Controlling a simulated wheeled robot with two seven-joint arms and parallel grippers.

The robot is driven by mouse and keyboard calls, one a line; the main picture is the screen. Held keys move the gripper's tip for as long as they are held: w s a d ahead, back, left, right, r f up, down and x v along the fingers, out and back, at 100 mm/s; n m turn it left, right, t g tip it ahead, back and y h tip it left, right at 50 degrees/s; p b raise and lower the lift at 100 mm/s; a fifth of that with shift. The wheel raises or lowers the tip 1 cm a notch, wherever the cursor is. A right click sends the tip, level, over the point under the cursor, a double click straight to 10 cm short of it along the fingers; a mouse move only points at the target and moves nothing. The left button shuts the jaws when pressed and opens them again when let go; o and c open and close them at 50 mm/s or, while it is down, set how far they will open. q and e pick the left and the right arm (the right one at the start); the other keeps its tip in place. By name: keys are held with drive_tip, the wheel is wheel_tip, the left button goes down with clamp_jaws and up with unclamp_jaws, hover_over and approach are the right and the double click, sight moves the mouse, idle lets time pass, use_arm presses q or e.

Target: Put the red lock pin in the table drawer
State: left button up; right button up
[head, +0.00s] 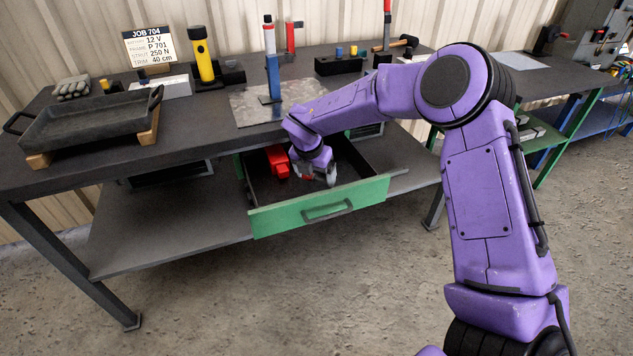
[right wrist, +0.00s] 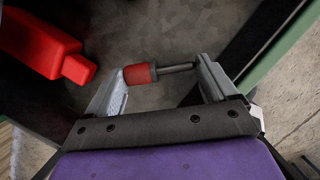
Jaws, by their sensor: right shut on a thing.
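The table drawer (head: 275,219) is pulled open under the bench, with a green front and a dark inside. My right gripper (head: 320,178) reaches down into the open drawer. In the right wrist view the red lock pin (right wrist: 140,75), a red cylinder with a grey shaft, lies lengthwise between the two fingertips (right wrist: 160,75). The gripper is shut on it, one finger at each end. How far the pin is above the drawer floor is hard to tell. My left gripper is not in view.
A larger red object (head: 277,160) lies in the drawer left of the gripper; it also shows in the right wrist view (right wrist: 40,45). A dark tray (head: 90,126) and a blue upright post (head: 273,75) on a metal plate (head: 245,108) stand on the bench.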

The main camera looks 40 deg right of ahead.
sight(316, 179)
drive_tip(key=x, duration=0.4)
drive_tip(key=shift+s+a+f, duration=0.1)
drive_tip(key=shift+a, duration=0.15)
drive_tip(key=shift+f+b, duration=0.15)
drive_tip(key=shift+b, duration=0.15)
drive_tip(key=o, duration=0.9)
drive_tip(key=v, duration=1.2)
drive_tip(key=shift+s+r+p, duration=0.1)
drive_tip(key=shift+r+p, duration=0.15)
drive_tip(key=shift+p, duration=0.1)
